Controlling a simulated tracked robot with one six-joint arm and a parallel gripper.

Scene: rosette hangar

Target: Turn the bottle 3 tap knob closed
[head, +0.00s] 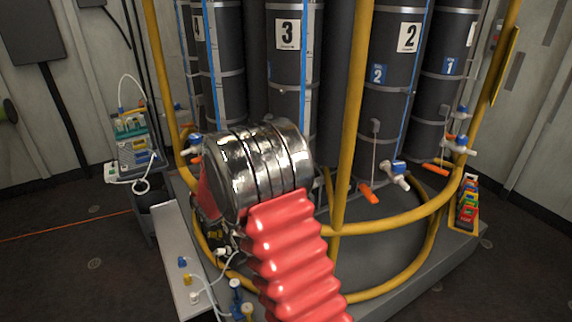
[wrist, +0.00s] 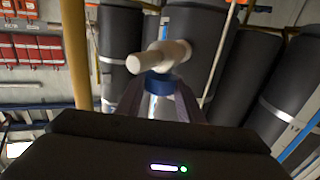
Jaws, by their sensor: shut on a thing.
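The bottle 3 cylinder (head: 289,70), dark grey with a white "3" label, stands at the back centre in the head view. Its lower part and tap are hidden there behind my silver and red arm. In the wrist view, a white tap (wrist: 160,55) with a blue knob (wrist: 158,83) is in front of a dark cylinder (wrist: 203,30). My gripper (wrist: 158,100) is shut on the blue knob, one dark finger on each side. The knob's exact turn angle is hard to tell. My gripper cannot be seen in the head view.
Yellow rails (head: 352,110) ring the bottles, one upright just right of my arm. The bottle 2 tap (head: 397,173) and bottle 1 tap (head: 460,145) are to the right. An equipment cart (head: 135,150) and a pale bench (head: 185,265) stand at the left.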

